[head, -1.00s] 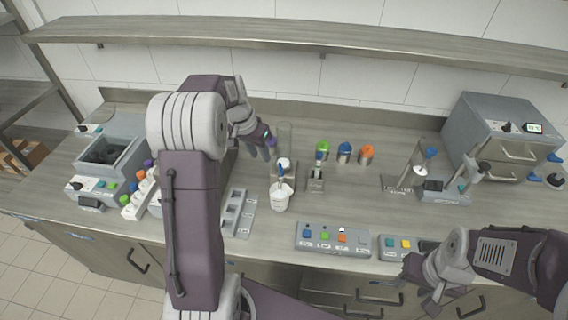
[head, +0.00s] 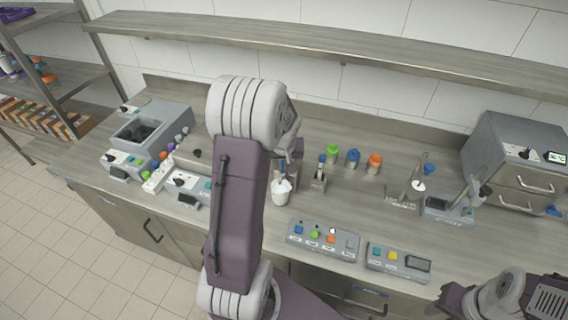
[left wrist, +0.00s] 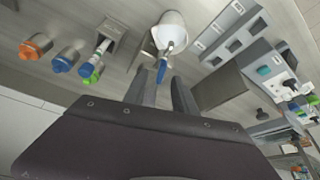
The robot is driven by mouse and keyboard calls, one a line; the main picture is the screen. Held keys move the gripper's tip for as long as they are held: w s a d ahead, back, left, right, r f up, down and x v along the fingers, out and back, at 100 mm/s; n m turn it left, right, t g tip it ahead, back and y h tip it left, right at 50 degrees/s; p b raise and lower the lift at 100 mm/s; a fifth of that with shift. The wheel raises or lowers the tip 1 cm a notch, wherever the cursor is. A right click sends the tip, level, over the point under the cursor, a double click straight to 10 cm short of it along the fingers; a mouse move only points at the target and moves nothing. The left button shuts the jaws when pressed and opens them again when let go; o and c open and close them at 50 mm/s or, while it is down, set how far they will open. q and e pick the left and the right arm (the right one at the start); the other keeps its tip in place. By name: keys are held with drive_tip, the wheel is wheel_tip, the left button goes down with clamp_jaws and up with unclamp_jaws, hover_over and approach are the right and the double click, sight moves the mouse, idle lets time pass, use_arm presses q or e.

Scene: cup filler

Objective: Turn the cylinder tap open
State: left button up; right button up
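The blue tap lever (left wrist: 162,70) shows in the left wrist view, in front of a white cup (left wrist: 170,32). My left gripper (left wrist: 164,84) is open, its two fingers apart; the lever appears near the fingertips, toward the left one. I cannot tell whether they touch. In the head view the white cup (head: 281,191) stands on the counter right of my left arm, which hides most of the cylinder and the gripper. My right arm is at the bottom right of the head view, its gripper mostly cut off.
Green (head: 333,153), blue (head: 353,158) and orange (head: 375,163) topped containers stand behind a small metal stand (head: 319,180). Button panels (head: 323,240) line the counter's front edge. A grey drawer unit (head: 515,160) is at the right. A shelf (head: 330,48) runs above.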

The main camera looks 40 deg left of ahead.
sight(282, 165)
use_arm(q)
drive_tip(key=x, duration=0.2)
drive_tip(key=shift+w+f, duration=0.15)
drive_tip(key=shift+f, duration=0.2)
drive_tip(key=shift+a+f, duration=0.35)
drive_tip(key=shift+a, duration=0.05)
drive_tip(key=shift+d, duration=0.1)
drive_tip(key=shift+c, duration=0.3)
drive_tip(key=shift+r, duration=0.1)
clamp_jaws()
drive_tip(key=shift+r, duration=0.1)
drive_tip(key=m+p, duration=0.1)
drive_tip(key=p, duration=0.2)
drive_tip(key=m+p, duration=0.1)
drive_tip(key=p, duration=0.3)
drive_tip(key=shift+r+h, duration=0.25)
drive_tip(key=shift+h, duration=0.15)
drive_tip(key=shift+f+p, duration=0.15)
drive_tip(key=shift+p, duration=0.2)
drive_tip(key=shift+f, duration=0.25)
